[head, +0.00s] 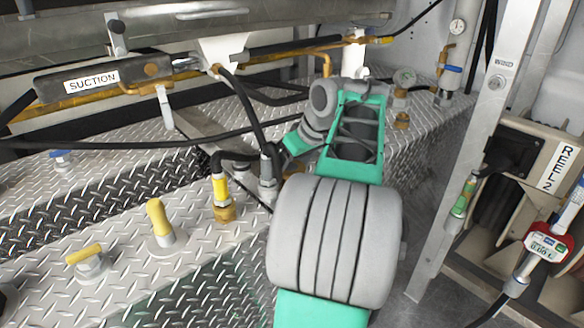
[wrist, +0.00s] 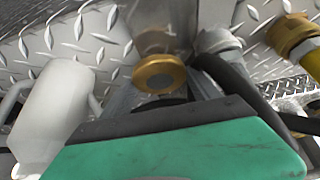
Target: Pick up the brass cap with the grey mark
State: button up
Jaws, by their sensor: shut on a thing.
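The brass cap with the grey mark (wrist: 160,74) shows at the upper middle of the wrist view, its round grey centre facing the camera. My gripper (wrist: 160,98) is shut on it, with grey finger parts close on either side. The green gripper body fills the lower part of that view and hides the lower side of the cap. In the head view I cannot make out the cap, because my green and grey arm and a black hose cover that spot.
A brass fitting with a yellow sleeve (head: 222,200) stands close to my gripper, and a black hose (wrist: 222,78) passes right beside the cap. Yellow-handled valves (head: 160,220) stand on the tread plate at left. A grey post (head: 470,150) and reel box are at right.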

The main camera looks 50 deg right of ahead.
jog(key=s+a+r+p, duration=0.5)
jog(key=s+r+p, duration=0.1)
jog(key=s+r, duration=0.5)
jog(key=shift+s, duration=1.1)
